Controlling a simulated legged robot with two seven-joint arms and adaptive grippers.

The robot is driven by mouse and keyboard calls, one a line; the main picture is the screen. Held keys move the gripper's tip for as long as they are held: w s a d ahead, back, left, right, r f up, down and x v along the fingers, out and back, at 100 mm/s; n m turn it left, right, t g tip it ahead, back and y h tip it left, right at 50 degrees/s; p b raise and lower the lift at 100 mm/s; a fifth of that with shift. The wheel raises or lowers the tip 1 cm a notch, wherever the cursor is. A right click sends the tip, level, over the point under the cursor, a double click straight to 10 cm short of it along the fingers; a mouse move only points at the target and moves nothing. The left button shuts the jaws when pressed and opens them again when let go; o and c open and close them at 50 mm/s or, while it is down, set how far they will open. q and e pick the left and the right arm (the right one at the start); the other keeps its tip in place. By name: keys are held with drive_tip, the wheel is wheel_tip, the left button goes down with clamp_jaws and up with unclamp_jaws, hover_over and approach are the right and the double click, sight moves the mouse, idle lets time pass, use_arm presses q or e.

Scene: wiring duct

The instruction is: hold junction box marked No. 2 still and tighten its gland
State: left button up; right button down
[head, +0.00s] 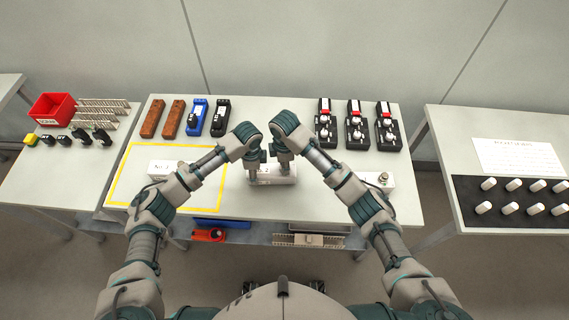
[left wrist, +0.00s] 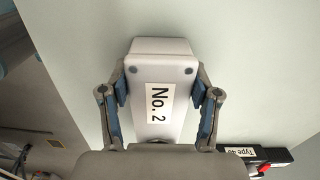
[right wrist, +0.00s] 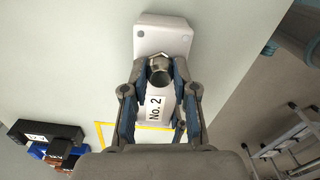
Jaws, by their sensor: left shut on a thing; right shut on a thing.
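The junction box marked No. 2 (head: 284,181) is a pale block on the middle table, partly hidden by my grippers. My left gripper (head: 254,168) is shut on the box body, one finger against each side. The metal gland (right wrist: 158,72) stands on the box, seen in the right wrist view. My right gripper (head: 285,162) is shut on this gland, with a finger on each side of it. The gland is hidden in the head view.
Another labelled box (head: 160,167) sits inside the yellow outline (head: 122,173); a further box with a gland (head: 384,177) is behind my right forearm. A red bin (head: 52,108) stands left.

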drive_tip(key=m, duration=0.6)
drive_tip(key=shift+a+r, duration=0.15)
drive_tip(key=shift+a, duration=0.1)
drive_tip(key=m, duration=0.6)
drive_tip(key=shift+s, duration=0.1)
drive_tip(key=m, duration=1.2)
drive_tip(key=c, duration=0.9)
unclamp_jaws()
drive_tip(key=shift+d, duration=0.1)
